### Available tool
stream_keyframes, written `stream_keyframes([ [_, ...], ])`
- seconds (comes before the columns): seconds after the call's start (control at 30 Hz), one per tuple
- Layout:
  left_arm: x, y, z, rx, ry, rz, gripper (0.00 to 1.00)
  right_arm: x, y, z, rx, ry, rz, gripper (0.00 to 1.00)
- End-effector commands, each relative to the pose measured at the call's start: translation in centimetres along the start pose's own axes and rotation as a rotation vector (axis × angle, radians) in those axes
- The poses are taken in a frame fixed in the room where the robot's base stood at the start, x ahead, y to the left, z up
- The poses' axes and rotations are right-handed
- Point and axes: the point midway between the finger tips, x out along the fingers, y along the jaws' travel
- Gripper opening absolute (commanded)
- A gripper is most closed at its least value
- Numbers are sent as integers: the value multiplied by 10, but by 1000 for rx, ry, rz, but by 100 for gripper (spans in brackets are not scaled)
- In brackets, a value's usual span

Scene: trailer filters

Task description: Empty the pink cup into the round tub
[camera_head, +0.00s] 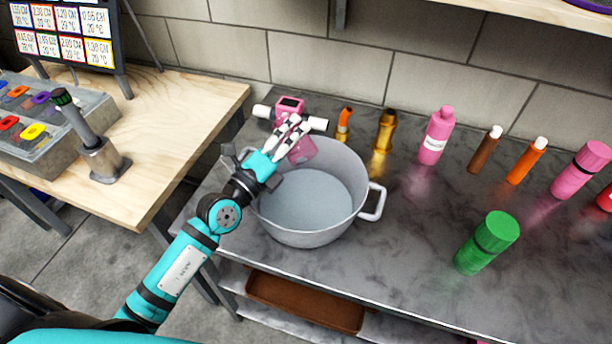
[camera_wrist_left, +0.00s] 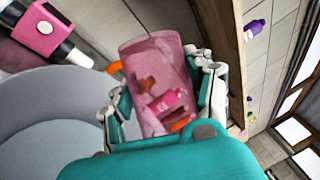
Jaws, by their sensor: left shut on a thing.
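The pink cup (camera_head: 303,151) is see-through and is held by my left gripper (camera_head: 292,136) over the back left part of the round tub. In the left wrist view the cup (camera_wrist_left: 150,60) sits between the fingers, with several small pink and orange pieces inside it. My left gripper is shut on the cup. The round tub (camera_head: 300,237) is a grey pot with side handles, standing on the dark counter. Its visible floor looks empty; my arm hides part of its left side. The tub also shows in the left wrist view (camera_wrist_left: 40,135). My right gripper is not in view.
A pink and white device (camera_head: 290,105) lies behind the tub. Orange (camera_head: 344,122), gold (camera_head: 385,130) and pink bottles (camera_head: 437,137) stand behind and right of it. A green canister (camera_head: 487,243) stands at the front right. A wooden table (camera_head: 170,120) is at left.

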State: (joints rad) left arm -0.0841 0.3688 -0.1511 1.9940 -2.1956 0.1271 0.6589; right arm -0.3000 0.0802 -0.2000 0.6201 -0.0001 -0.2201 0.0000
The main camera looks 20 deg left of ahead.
Motion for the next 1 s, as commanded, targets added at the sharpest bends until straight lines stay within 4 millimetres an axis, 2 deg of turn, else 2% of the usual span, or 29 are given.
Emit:
stream_keyframes([
  [1.0,-2,-5,-4,102,2,-45,15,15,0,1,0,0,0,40],
])
